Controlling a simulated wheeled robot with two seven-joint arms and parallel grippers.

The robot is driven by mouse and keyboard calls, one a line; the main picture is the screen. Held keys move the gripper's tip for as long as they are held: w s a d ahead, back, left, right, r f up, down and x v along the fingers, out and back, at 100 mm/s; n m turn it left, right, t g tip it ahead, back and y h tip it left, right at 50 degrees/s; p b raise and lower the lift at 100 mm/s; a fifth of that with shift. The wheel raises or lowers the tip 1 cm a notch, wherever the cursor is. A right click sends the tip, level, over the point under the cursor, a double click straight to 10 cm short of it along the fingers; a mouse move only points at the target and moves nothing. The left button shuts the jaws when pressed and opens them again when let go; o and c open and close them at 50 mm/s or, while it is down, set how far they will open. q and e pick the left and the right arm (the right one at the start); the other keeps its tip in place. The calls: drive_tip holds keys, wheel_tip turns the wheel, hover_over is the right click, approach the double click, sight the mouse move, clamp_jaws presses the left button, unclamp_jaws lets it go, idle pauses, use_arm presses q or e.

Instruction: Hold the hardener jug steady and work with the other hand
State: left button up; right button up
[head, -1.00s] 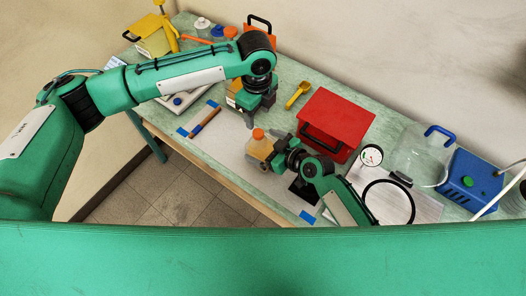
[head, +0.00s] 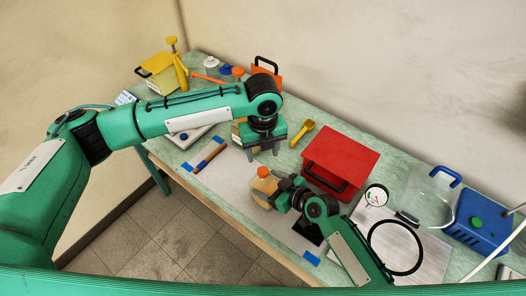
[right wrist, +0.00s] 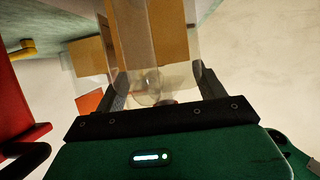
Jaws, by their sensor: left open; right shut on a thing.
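The hardener jug (head: 263,187), a pale amber see-through jug with an orange cap (head: 264,172), is above the white sheet near the table's front. My right gripper (head: 275,189) is shut on it from the right side. In the right wrist view the clear jug wall (right wrist: 152,30) fills the space between the two dark fingers (right wrist: 160,88). My left gripper (head: 263,152) is open, pointing down, just behind and above the cap, apart from it. It partly hides a yellowish labelled container (head: 238,133). Whether the jug's base touches the table is hidden.
A red box (head: 340,160) with a black handle stands right of the jug. A yellow scoop (head: 302,133), a round gauge (head: 376,196), a black ring (head: 397,247), a clear vessel (head: 430,195) and a blue unit (head: 482,218) lie around. A brown-and-blue stick (head: 209,156) lies left.

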sight(263, 171)
use_arm(q)
drive_tip(key=m, duration=1)
drive_tip(key=shift+m, duration=0.4)
drive_tip(key=shift+f, duration=4)
